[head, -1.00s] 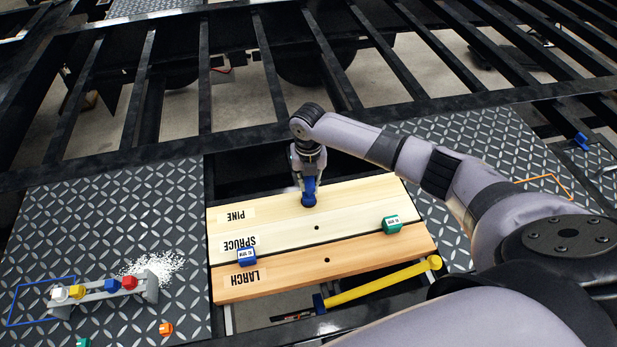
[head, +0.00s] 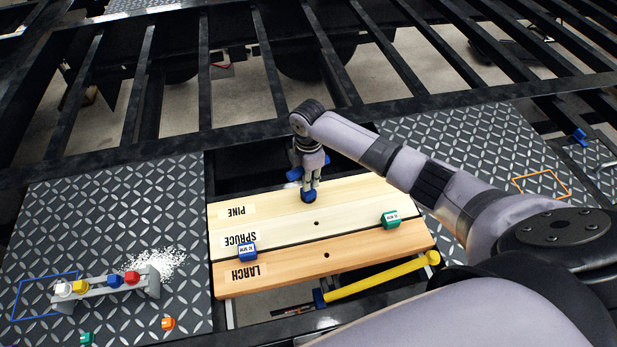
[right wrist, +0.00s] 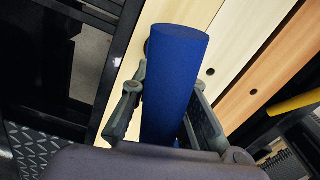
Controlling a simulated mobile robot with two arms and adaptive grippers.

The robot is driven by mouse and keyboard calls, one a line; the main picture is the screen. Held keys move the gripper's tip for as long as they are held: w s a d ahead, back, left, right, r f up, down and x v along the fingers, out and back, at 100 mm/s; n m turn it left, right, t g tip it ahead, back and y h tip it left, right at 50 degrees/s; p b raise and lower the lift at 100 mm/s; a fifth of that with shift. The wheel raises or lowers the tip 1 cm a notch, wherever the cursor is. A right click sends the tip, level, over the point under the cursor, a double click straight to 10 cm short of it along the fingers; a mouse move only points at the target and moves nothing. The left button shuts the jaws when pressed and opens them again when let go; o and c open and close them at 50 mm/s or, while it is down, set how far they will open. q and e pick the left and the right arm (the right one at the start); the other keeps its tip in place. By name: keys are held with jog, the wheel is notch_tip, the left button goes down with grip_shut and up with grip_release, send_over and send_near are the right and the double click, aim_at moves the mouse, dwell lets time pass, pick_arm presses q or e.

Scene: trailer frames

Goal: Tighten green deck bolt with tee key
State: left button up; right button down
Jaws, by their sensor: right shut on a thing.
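My right gripper (head: 310,178) is over the far pale plank labelled PINE (head: 350,193). It is shut on the blue tee key (head: 308,196), whose lower blue end stands on the plank. A blue bar of the key sticks out to the left of the fingers. In the right wrist view, the key's thick blue handle (right wrist: 177,85) lies between the two fingers (right wrist: 165,105). No green deck bolt shows under the key; that spot is hidden. My left gripper is not in view.
A green labelled block (head: 390,220) and a blue one (head: 247,251) sit on the planks. A yellow bar (head: 380,280) lies in front. A grey rack (head: 105,288) with coloured knobs stands on the left tread plate. Open frame gaps lie behind.

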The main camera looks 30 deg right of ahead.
jog(key=c, duration=1.5)
grip_release()
jog(key=shift+o, duration=0.2)
notch_tip(320, 180, up, 12)
jog(key=shift+r, duration=0.1)
jog(key=shift+s, duration=0.1)
